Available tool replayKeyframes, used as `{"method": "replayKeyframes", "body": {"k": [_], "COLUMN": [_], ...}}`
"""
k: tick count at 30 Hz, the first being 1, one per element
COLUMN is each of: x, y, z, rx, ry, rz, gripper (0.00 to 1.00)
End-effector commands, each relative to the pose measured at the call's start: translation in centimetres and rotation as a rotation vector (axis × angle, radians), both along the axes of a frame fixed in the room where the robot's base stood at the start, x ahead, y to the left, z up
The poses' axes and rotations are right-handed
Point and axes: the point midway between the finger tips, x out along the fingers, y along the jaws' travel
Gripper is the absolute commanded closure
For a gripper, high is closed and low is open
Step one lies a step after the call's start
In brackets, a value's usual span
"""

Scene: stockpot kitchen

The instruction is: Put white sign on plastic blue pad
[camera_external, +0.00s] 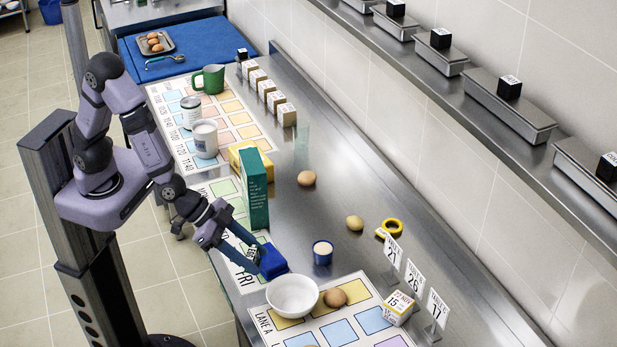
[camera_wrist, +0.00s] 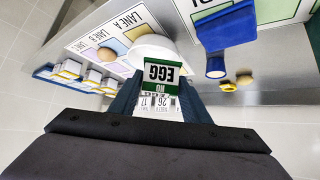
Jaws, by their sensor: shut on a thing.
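My gripper (camera_wrist: 160,98) is shut on a white sign (camera_wrist: 163,75) with a green band and the words "NO EGG", upside down in the wrist view. In the external view my gripper (camera_external: 248,246) is low over the front of the counter, left of the white bowl, and the sign is mostly hidden there. I cannot tell whether the sign touches the counter. The blue pad (camera_external: 215,45) lies flat at the far left end, well away from my gripper. It carries a tray of eggs (camera_external: 154,43) and a spoon (camera_external: 165,59).
A dark blue block (camera_external: 272,262), the white bowl (camera_external: 293,296) and a blue cup (camera_external: 322,253) are close to my gripper. Number signs (camera_external: 413,278) stand at right.

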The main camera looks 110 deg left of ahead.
Motion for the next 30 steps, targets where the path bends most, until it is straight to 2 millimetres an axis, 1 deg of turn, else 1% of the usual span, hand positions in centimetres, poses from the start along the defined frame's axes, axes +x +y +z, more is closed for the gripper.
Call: {"method": "replayKeyframes", "body": {"k": [1,8,11,15,17,20,22,24,26,30], "x": [0.4,1.5,1.9,2.0,1.8,1.2,0.3,-0.5,-0.9,-1.0], "y": [0.1,1.5,2.6,4.5,5.5,7.6,9.3,10.5,11.1,11.3], "z": [0.6,1.4,1.7,2.0,2.1,2.3,2.5,2.6,2.7,2.7], "rx": [0.001,0.004,0.004,0.001,-0.001,-0.004,-0.006,-0.005,-0.005,-0.006], "ry": [-0.003,-0.005,-0.001,0.007,0.011,0.02,0.024,0.024,0.024,0.024], "rz": [0.031,0.208,0.299,0.441,0.504,0.61,0.679,0.7,0.688,0.655], "gripper": [0.79,0.79,0.79,0.79,0.79,0.79,0.79,0.79,0.79,0.79]}}
